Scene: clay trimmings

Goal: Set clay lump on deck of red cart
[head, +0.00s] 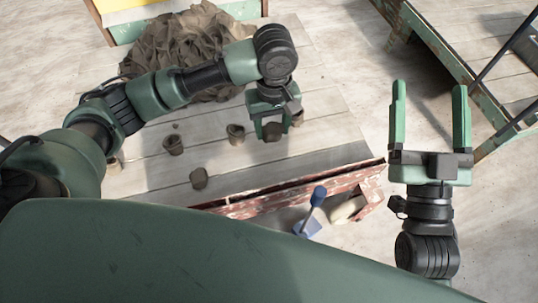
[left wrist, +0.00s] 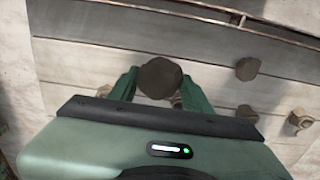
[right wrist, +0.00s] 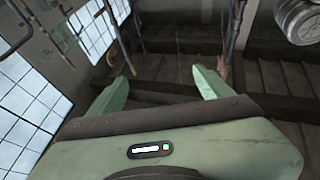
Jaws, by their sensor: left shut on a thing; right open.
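My left gripper (head: 274,122) points down over the plank deck with the red-painted edge, which appears to be the red cart (head: 270,197). It is shut on a dark brown clay lump (left wrist: 160,78), seen between its green fingers in the left wrist view. I cannot tell whether this lump touches the planks. Other brown lumps stand on the deck: one (head: 173,144) to the left, one (head: 236,133) close to the gripper, one (head: 199,178) near the red edge. My right gripper (head: 430,95) is open and empty, right of the deck.
A crumpled brown cloth (head: 185,45) covers the deck's far part. A blue-handled tool (head: 316,199) and a cream object (head: 346,208) lie by the red edge. A green-edged plank platform (head: 455,65) stands at the right. Bare floor (head: 350,70) lies between.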

